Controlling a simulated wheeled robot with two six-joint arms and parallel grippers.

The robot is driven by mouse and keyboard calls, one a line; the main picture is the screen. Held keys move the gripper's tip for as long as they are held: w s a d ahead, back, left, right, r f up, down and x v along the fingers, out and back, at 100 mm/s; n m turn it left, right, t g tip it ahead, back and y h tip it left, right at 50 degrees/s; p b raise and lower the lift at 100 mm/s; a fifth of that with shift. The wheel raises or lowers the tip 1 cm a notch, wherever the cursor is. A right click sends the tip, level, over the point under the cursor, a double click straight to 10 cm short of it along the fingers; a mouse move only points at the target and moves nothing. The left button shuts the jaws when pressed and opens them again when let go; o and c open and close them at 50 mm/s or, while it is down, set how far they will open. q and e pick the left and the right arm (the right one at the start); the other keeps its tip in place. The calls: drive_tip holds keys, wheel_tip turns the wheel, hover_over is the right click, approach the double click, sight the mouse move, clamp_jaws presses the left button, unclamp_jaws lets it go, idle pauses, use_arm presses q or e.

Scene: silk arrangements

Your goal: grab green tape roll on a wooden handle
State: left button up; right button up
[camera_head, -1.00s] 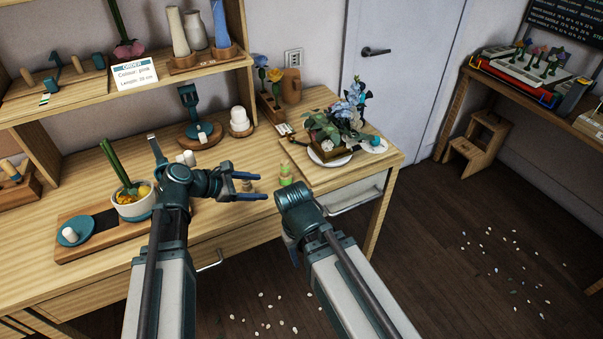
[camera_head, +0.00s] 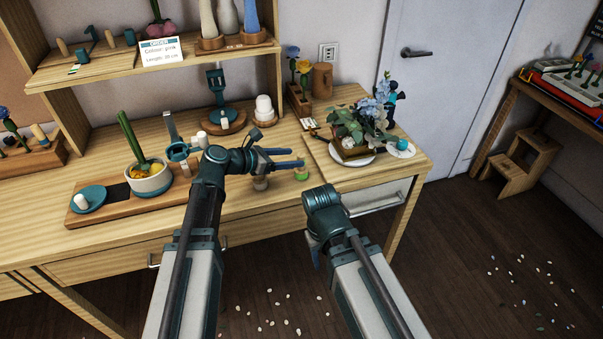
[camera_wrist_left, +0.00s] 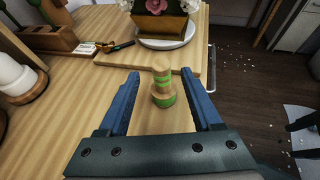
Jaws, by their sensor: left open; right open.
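The wooden handle with green tape (camera_head: 301,174) stands upright near the front edge of the wooden table, right of the table's middle. In the left wrist view, the handle (camera_wrist_left: 163,82) has green bands around a pale wooden stem and a wider green ring at its base. My left gripper (camera_head: 301,159) is open, its blue fingers pointing right and partly covering the handle in the head view. In the wrist view the handle shows between the two fingertips, apart from both. My right gripper (camera_head: 314,252) is off the table's front edge, mostly hidden behind its own wrist.
A board (camera_wrist_left: 188,69) with a plate and flower arrangement (camera_head: 357,128) lies just beyond the handle. A small beige piece (camera_head: 260,184) stands left of it. A white pot (camera_head: 149,178) and a teal stand (camera_head: 224,118) are farther left.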

use_arm(q)
drive_tip(key=shift+x, duration=0.95)
drive_tip(key=b+x, duration=0.2)
drive_tip(key=x, duration=0.3)
drive_tip(key=shift+d+f, duration=0.1)
drive_tip(key=shift+d, duration=0.1)
drive_tip(key=shift+c, duration=0.2)
clamp_jaws()
